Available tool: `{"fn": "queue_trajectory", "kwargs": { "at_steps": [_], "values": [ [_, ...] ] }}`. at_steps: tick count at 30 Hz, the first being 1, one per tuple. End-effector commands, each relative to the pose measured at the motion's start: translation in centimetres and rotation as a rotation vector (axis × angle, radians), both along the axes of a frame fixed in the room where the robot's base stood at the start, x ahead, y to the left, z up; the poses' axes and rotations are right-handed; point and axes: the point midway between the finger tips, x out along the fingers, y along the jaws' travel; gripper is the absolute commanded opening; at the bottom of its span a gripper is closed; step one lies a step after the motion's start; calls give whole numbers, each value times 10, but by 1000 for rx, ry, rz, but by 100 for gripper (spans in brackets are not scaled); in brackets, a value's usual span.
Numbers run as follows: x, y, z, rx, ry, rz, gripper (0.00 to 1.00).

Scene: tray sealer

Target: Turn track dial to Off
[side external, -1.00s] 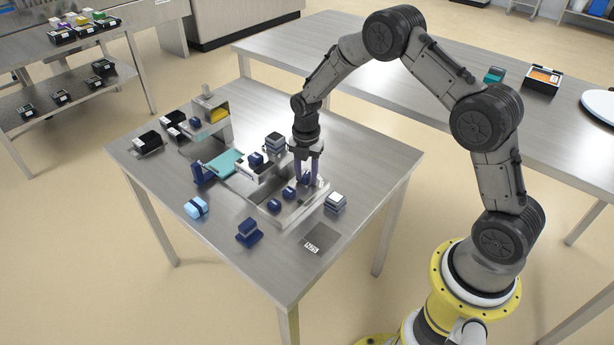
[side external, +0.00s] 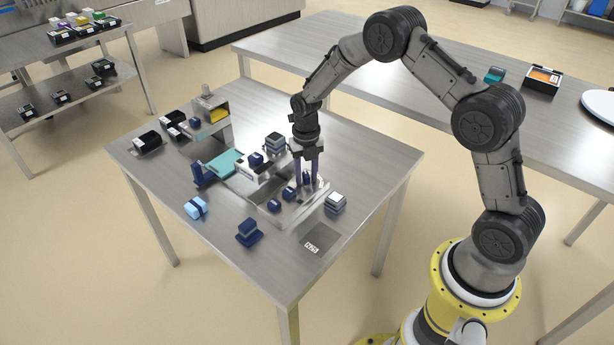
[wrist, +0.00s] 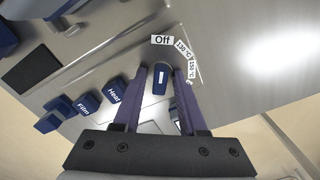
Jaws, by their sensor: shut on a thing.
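The blue dial (wrist: 161,82) has a white line on its top and is ringed by small labels. The line points up the picture toward the "Off" label (wrist: 162,40). Temperature labels (wrist: 184,49) stand to the right of it. My gripper (wrist: 160,72) is shut on this dial, one purple finger on each side. In the side view my gripper (side external: 307,184) points straight down at the right end of the machine panel, and its fingers mostly hide the dial. The dial's own name label is largely hidden by a finger.
Blue knobs marked "Heat" (wrist: 88,102) and "Film" (wrist: 60,110) sit left of the gripped dial.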

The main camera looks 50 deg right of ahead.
Motion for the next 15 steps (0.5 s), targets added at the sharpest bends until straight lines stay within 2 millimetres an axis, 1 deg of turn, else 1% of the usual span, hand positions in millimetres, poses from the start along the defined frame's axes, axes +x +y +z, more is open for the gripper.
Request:
{"fn": "queue_trajectory", "kwargs": {
  "at_steps": [3,8,9,15],
  "values": [
    [0,0,1,-1,-1,48,1],
    [0,0,1,-1,-1,50,1],
    [0,0,1,-1,-1,49,42],
    [0,0,0,-1,-1,48,42]
  ]
}}
